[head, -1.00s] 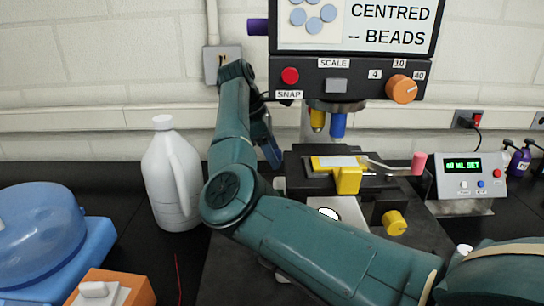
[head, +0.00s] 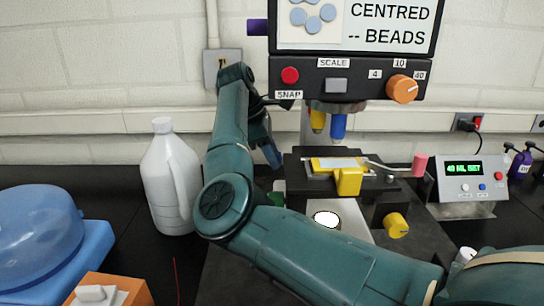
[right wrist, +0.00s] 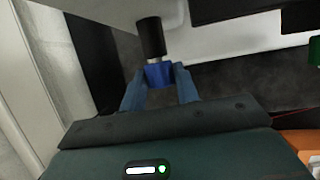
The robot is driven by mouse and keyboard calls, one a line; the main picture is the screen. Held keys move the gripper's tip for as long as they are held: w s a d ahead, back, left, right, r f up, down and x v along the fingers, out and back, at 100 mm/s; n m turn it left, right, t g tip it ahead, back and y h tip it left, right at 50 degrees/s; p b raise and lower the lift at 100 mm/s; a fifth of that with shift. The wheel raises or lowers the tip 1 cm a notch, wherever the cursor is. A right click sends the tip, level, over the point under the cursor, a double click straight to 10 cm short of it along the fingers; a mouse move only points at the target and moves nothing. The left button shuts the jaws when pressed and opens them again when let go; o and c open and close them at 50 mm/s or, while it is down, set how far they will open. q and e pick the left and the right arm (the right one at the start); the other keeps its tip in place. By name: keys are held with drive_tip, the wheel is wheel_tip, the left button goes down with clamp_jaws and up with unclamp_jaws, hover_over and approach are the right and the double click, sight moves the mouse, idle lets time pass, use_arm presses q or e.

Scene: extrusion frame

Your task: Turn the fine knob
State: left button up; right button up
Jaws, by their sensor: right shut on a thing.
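A blue knob (right wrist: 158,75) on a dark shaft shows in the right wrist view, and I take it for the fine knob. My right gripper (right wrist: 160,84) is shut on it, one blue finger on each side. In the head view my right gripper (head: 271,150) is left of the microscope, partly hidden behind my own arm, and the blue knob is hidden there. The microscope stage (head: 302,181) carries a yellow clip (head: 348,181) holding a slide. My left gripper is not in view.
A yellow knob (head: 396,225) is on the microscope's right side. A white jug (head: 167,185) stands left of my arm. A screen (head: 400,30) above reads "CENTRED -- BEADS". A control box (head: 470,180) with a green display stands at right.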

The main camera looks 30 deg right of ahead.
drive_tip(key=shift+a+f+t+h+b, duration=0.1)
drive_tip(key=shift+f+t+h+b, duration=0.3)
drive_tip(key=shift+b, duration=0.35)
drive_tip(key=b, duration=0.3)
drive_tip(key=shift+s+t, duration=0.1)
drive_tip(key=shift+t, duration=0.3)
drive_tip(key=shift+t+h+b, duration=0.3)
drive_tip(key=shift+b, duration=0.4)
drive_tip(key=b, duration=0.4)
drive_tip(key=shift+s+f+m+t+h, duration=0.1)
drive_tip(key=shift+s+m+t+h, duration=0.05)
drive_tip(key=shift+m+t+h, duration=0.2)
drive_tip(key=b, duration=0.2)
drive_tip(key=shift+t+h+b, duration=0.25)
drive_tip(key=shift+t+b, duration=0.05)
drive_tip(key=shift+t, duration=0.05)
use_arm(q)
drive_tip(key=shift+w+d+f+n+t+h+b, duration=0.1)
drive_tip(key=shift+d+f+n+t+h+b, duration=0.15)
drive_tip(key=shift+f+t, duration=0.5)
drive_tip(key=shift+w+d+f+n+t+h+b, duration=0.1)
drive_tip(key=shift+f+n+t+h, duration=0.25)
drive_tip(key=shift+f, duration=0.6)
use_arm(e)
drive_tip(key=shift+a+r, duration=0.1)
drive_tip(key=shift+r, duration=0.3)
drive_tip(key=o, duration=1)
drive_tip(key=shift+c, duration=0.2)
